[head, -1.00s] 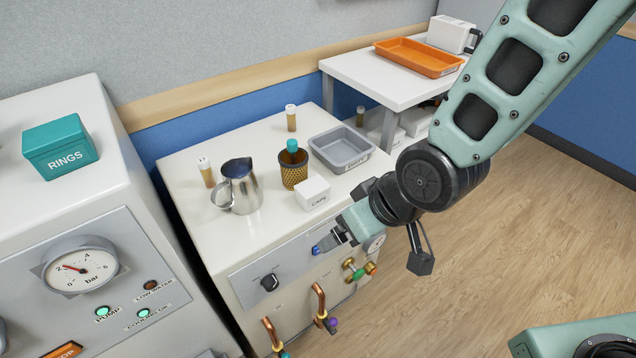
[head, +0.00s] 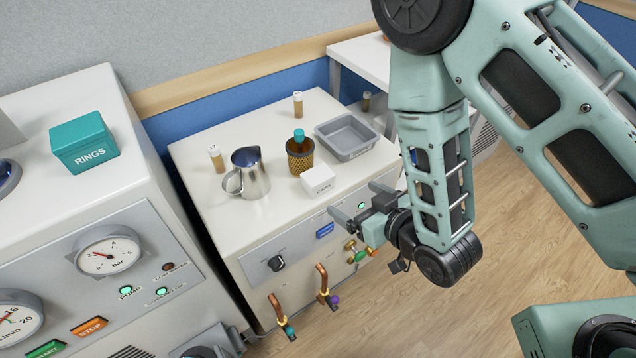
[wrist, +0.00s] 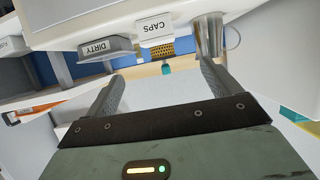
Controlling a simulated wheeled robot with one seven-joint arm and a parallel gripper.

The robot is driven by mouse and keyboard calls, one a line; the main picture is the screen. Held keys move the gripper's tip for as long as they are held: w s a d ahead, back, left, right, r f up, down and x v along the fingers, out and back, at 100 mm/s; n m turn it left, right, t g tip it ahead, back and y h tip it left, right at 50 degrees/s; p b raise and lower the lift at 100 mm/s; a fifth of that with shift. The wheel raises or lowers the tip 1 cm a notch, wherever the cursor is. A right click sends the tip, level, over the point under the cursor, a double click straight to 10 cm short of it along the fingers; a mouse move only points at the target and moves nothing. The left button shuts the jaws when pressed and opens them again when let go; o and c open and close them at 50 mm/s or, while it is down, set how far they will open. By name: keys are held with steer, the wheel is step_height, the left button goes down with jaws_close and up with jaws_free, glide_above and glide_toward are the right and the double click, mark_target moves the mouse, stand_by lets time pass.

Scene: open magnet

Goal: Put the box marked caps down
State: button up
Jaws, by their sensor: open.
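The white box marked CAPS (head: 318,181) sits upright on the white cabinet top (head: 222,228), near its front edge. It also shows in the wrist view (wrist: 156,31), upside down with its label readable. My gripper (head: 353,202) is open and empty, in front of the cabinet's front edge and apart from the box. In the wrist view its two fingers (wrist: 158,85) are spread wide with nothing between them.
Close around the box stand an amber bottle in a mesh holder (head: 300,160), a metal jug (head: 248,174) and a grey tray (head: 346,139). Small vials (head: 298,104) stand farther back. Copper pipes and valves (head: 323,285) stick out of the cabinet front.

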mark_target(324, 181)
steer(key=b+x, duration=0.6)
steer(key=b, duration=0.6)
steer(key=shift+f, duration=0.25)
steer(key=b, duration=0.2)
steer(key=shift+w+f+b, duration=0.1)
steer(key=shift+b, duration=0.2)
steer(key=x, duration=0.2)
steer(key=p+x, duration=0.1)
steer(key=x, duration=0.1)
steer(key=shift+w+a, duration=0.2)
steer(key=shift+w, duration=0.05)
steer(key=shift+d+x, duration=0.2)
steer(key=shift+x, duration=2.5)
steer(key=shift+f, duration=0.2)
steer(key=c, duration=1.3)
